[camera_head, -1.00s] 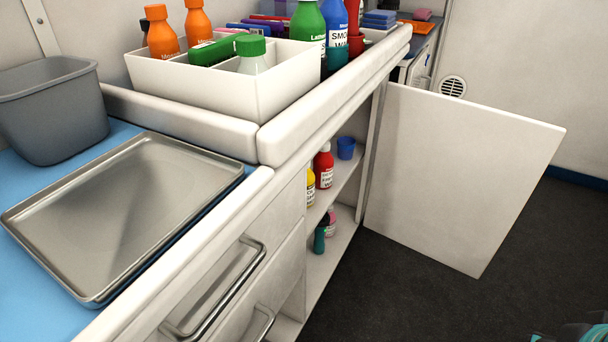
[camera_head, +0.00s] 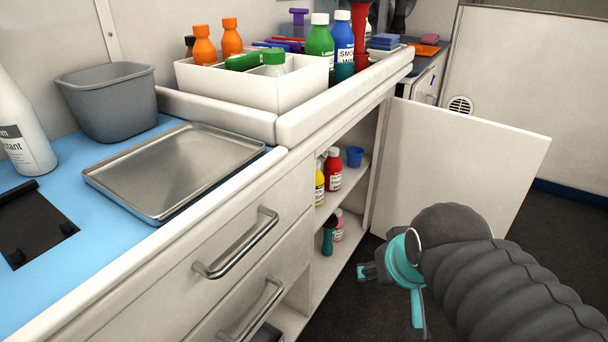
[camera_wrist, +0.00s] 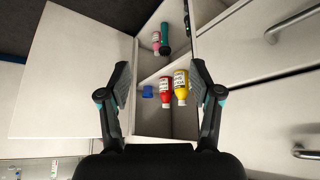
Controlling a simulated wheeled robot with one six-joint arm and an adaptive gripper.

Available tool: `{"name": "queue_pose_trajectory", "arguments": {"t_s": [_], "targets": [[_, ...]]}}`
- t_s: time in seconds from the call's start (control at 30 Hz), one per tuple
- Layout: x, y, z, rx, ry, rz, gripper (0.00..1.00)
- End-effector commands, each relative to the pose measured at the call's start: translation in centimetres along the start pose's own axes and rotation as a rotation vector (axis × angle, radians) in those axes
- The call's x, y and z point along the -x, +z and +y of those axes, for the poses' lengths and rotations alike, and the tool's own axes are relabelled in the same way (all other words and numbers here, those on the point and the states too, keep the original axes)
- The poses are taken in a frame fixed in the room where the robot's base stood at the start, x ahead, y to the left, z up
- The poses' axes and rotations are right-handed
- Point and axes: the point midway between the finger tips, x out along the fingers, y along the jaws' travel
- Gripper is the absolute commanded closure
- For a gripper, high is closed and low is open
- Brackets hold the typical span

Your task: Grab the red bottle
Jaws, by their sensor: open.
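The red bottle (camera_head: 333,170) has a white cap and white label. It stands upright on the upper shelf inside the open cabinet. It also shows in the wrist view (camera_wrist: 165,91), beside the yellow bottle (camera_wrist: 181,87). My gripper (camera_head: 390,285) is in front of the cabinet, right of the shelves and clear of them. It is open and empty. In the wrist view its fingers are spread, and the red and yellow bottles appear between them at a distance.
The open cabinet door (camera_head: 460,165) stands right of the shelves. A blue cup (camera_head: 355,156) is beside the red bottle. A metal tray (camera_head: 175,165) lies on the counter. Dark floor is free at the right.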

Motion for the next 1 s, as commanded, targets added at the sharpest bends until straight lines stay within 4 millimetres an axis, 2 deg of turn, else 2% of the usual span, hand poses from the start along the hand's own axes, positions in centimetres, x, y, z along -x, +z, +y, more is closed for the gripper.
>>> {"name": "queue_pose_trajectory", "arguments": {"t_s": [0.3, 0.5, 0.7, 0.8, 1.0], "targets": [[-6.4, -12.6, 1.6, 0.024, 0.041, 0.249, 0.36], [-10.9, -19.2, 2.0, 0.05, 0.036, 0.426, 0.36], [-15.5, -24.1, 2.0, 0.076, 0.004, 0.601, 0.36], [-17.7, -25.8, 1.9, 0.083, -0.022, 0.688, 0.36], [-21.4, -27.6, 1.5, 0.089, -0.087, 0.854, 0.36]]}}
